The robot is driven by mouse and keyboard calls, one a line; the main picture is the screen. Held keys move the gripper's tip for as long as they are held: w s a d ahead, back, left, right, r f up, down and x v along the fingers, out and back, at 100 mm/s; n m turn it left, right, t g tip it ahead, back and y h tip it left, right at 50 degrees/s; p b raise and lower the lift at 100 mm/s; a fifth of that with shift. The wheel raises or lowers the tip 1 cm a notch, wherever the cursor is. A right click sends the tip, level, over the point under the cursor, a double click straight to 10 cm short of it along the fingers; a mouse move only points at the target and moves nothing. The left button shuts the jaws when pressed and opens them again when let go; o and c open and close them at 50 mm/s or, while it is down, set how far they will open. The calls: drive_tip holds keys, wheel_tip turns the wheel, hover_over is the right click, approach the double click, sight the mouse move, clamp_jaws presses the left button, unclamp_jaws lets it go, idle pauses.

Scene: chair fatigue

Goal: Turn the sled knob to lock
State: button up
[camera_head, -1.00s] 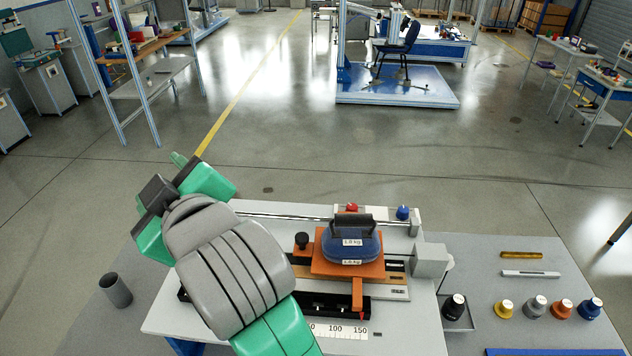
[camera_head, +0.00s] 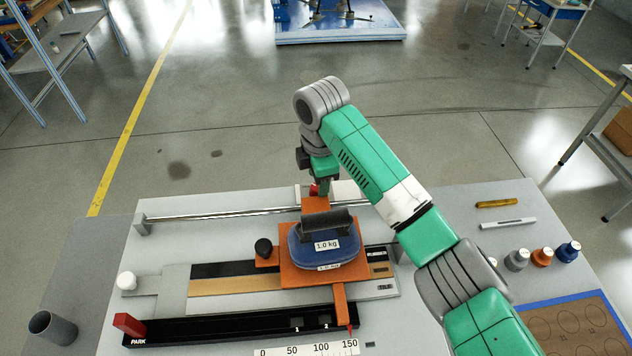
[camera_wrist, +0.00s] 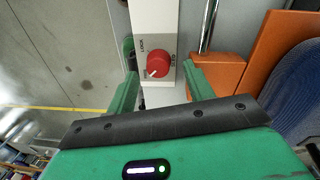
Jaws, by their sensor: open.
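The red sled knob (camera_wrist: 158,65) sits on a pale panel (camera_wrist: 154,20) in the wrist view. LOCK is printed beside its upper left. A white mark on the knob points to the lower left; the small lettering there is hard to read. My open gripper (camera_wrist: 161,72) has one finger on each side of the knob, with visible gaps. In the head view my gripper (camera_head: 322,186) points down at the back of the bench, and the knob is mostly hidden there. The orange sled (camera_head: 290,272) carries a blue weight (camera_head: 325,242) marked 1.0 kg.
A metal rod (camera_head: 220,214) runs along the back of the bench. A black track (camera_head: 220,330) with a red PARK block (camera_head: 130,325) lies in front. Several coloured weights, including a blue one (camera_head: 568,251), stand at the right. A grey cup (camera_head: 52,328) stands at the left.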

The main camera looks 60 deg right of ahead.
drive_tip(key=shift+w+d+f, duration=0.1)
drive_tip(key=shift+f, duration=1.05)
drive_tip(key=c, duration=1)
drive_tip(key=shift+o, duration=0.2)
drive_tip(key=shift+r, duration=0.1)
drive_tip(key=shift+r+m+p, duration=0.1)
drive_tip(key=shift+m+p, duration=0.2)
drive_tip(key=shift+p, duration=0.2)
drive_tip(key=m+p, duration=0.1)
drive_tip(key=p, duration=0.2)
drive_tip(key=shift+w+r+m, duration=0.1)
drive_tip(key=shift+r+m, duration=0.1)
drive_tip(key=shift+m, duration=0.2)
drive_tip(key=m+p, duration=0.5)
drive_tip(key=shift+f+m+g+p, duration=0.1)
drive_tip(key=shift+m+g+p, duration=0.2)
drive_tip(key=shift+p, duration=0.1)
drive_tip(key=m+p, duration=0.2)
drive_tip(key=m, duration=0.3)
drive_tip(key=shift+w+f+p, duration=0.1)
drive_tip(key=shift+f+p, duration=0.05)
drive_tip(key=shift+p, duration=0.25)
drive_tip(key=shift+m+g+p, duration=0.3)
drive_tip(key=shift+m+p, duration=0.05)
drive_tip(key=shift+m, duration=2.05)
